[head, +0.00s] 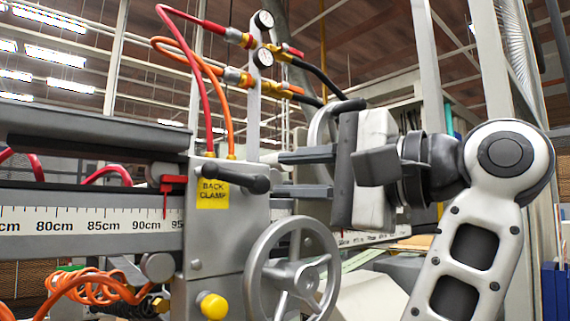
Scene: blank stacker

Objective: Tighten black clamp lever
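The black clamp lever (236,178) sticks out to the right from the front of a grey clamp block, just above a yellow "BACK CLAMP" label (213,194). It lies nearly level, tilted slightly down to its rounded right end. The fingertips look close to the lever's right end in the picture; I cannot tell the gap in depth.
A grey handwheel (292,271) sits below the fingers. A yellow knob (213,306) is below the block. A ruler scale (85,226) with a red pointer (170,190) runs left. Red and orange hoses (207,85) and gauges (263,58) rise above the block.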

